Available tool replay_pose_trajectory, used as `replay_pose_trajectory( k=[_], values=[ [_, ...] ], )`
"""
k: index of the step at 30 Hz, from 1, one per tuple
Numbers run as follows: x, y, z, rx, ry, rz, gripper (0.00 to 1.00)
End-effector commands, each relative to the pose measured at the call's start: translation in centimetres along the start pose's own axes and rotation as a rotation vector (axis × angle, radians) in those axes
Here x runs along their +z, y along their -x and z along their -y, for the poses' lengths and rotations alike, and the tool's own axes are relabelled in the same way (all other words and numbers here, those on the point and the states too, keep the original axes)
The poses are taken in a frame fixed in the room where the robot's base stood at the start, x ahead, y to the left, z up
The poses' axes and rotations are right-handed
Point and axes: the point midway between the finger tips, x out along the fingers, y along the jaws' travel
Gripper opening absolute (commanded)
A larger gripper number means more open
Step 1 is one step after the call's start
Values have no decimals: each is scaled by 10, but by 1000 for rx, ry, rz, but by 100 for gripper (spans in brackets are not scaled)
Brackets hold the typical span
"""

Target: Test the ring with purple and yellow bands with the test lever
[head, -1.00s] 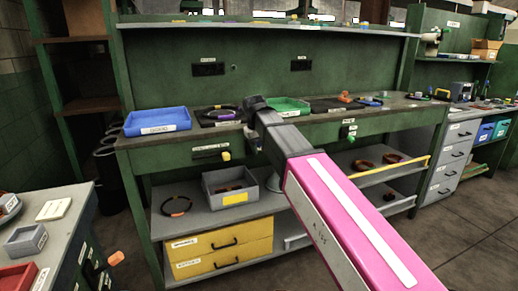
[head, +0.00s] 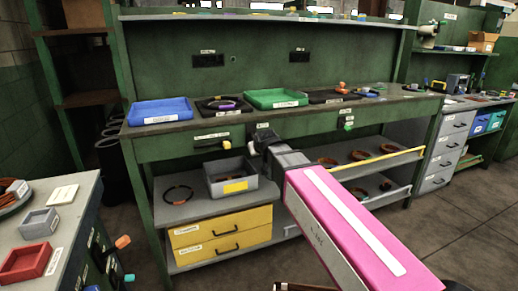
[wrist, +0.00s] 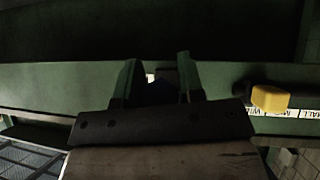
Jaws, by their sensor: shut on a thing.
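A dark ring with a purple band (head: 222,104) lies on a black mat on the bench top, between the blue and green trays; I cannot make out a yellow band on it. My gripper (head: 256,142) is at the bench's front edge, below and right of that ring, under a small white label (head: 262,126). In the wrist view my gripper (wrist: 158,84) has its fingers on both sides of a dark handle (wrist: 158,94) at the green bench front and is shut on it. The handle's shape is mostly hidden.
A yellow-knobbed lever (head: 227,145) is left of my gripper; it shows right in the wrist view (wrist: 270,99). A green-knobbed lever (head: 348,121) is further right. A blue tray (head: 160,112) and green tray (head: 277,98) stand on top. A grey bin (head: 231,178) is on the shelf below.

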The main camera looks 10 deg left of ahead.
Motion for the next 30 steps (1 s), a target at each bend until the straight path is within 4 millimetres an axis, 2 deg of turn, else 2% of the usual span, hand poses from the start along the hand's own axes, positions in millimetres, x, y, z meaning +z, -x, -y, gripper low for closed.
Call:
replay_pose_trajectory(
  k=[10,27,28,30],
  values=[
    [5,-12,2,9,-23,-142,0],
    [5,-15,3,10,-29,-168,0],
    [5,-15,3,10,-29,-168,45],
    [5,-15,3,10,-29,-168,61]
  ],
)
